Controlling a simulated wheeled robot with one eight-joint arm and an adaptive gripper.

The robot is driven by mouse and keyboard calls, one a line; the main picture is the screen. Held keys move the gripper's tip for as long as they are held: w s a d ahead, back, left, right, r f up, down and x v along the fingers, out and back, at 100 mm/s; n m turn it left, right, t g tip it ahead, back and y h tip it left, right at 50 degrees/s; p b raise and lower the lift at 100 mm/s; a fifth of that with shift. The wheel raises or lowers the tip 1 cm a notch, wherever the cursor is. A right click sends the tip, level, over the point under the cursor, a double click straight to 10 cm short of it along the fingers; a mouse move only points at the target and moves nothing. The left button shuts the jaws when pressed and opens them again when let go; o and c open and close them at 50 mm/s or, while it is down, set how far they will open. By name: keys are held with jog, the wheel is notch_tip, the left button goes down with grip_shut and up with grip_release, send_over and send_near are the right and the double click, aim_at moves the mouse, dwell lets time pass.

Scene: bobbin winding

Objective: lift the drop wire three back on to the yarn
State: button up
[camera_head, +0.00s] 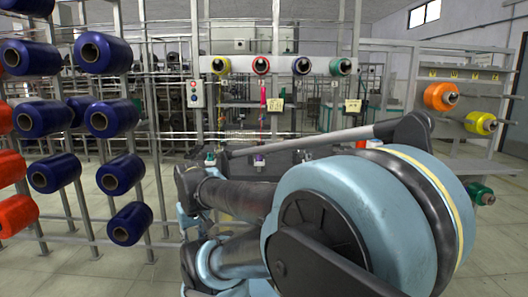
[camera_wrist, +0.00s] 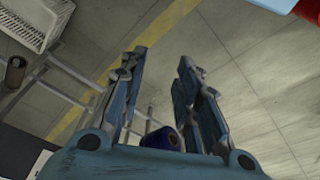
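A pink-red strand (camera_head: 263,103) hangs below the red one. Drop wire three cannot be made out; my arm covers much of the lower front of the frame. My gripper (camera_wrist: 162,57) is open and empty in the wrist view, with floor showing between its fingers. In the head view I cannot make out its fingertips.
Blue bobbins (camera_head: 104,53) and red-orange ones fill a rack at the left. Orange (camera_head: 440,96) and yellow (camera_head: 480,123) bobbins sit on pegs at the right. A control box (camera_head: 195,94) is on a post. A light crate (camera_wrist: 35,20) shows in the wrist view.

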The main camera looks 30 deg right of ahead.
jog(key=w+d+r+n, duration=0.2)
jog(key=w+d+r, duration=0.3)
jog(key=r, duration=0.3)
jog(key=w+d+r+n+g, duration=0.1)
jog(key=w+d+r+n, duration=0.1)
jog(key=w+d+r, duration=0.4)
jog(key=w+d+r+n, duration=0.2)
jog(key=w+d+r, duration=0.15)
jog(key=r, duration=0.55)
jog(key=w+d+r+n, duration=0.2)
jog(key=w+d+r, duration=0.5)
jog(key=d, duration=0.4)
jog(key=w+d+r+n+g, duration=0.1)
jog(key=d+r+n, duration=0.15)
jog(key=d, duration=0.55)
jog(key=w+d+r+n, duration=0.1)
jog(key=d+r, duration=0.2)
jog(key=d, duration=0.4)
jog(key=f, duration=1.6)
jog(key=shift+s+f, duration=0.25)
jog(key=shift+f, duration=0.15)
jog(key=shift+c, duration=0.6)
jog(key=shift+d, duration=0.1)
grip_shut()
